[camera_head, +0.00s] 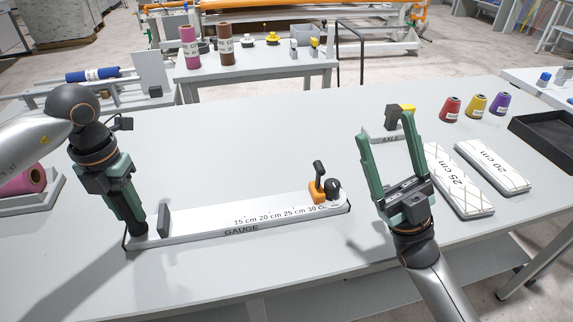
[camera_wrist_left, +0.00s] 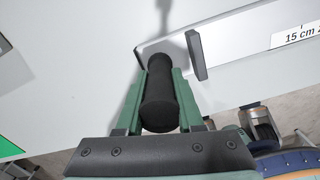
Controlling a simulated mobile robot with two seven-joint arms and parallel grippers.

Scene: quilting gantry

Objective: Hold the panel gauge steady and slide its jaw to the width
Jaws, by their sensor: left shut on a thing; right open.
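The panel gauge (camera_head: 240,221) is a long pale bar lying on the table, marked 15 cm to 30 cm. A dark upright plate (camera_head: 163,220) stands near its left end. An orange piece with a black lever (camera_head: 317,188) and a round black knob (camera_head: 333,187) are at its right end, near the 30 mark. My left gripper (camera_head: 135,230) is shut on the black upright handle at the gauge's left end; the handle (camera_wrist_left: 160,95) shows between the fingers in the left wrist view. My right gripper (camera_head: 384,127) is open and empty, right of the gauge, fingers pointing away.
Two white panels, marked 25 cm (camera_head: 458,185) and 20 cm (camera_head: 493,167), lie at the right. A black tray (camera_head: 548,139) is far right. An AXLE stand (camera_head: 392,120) is behind my right gripper.

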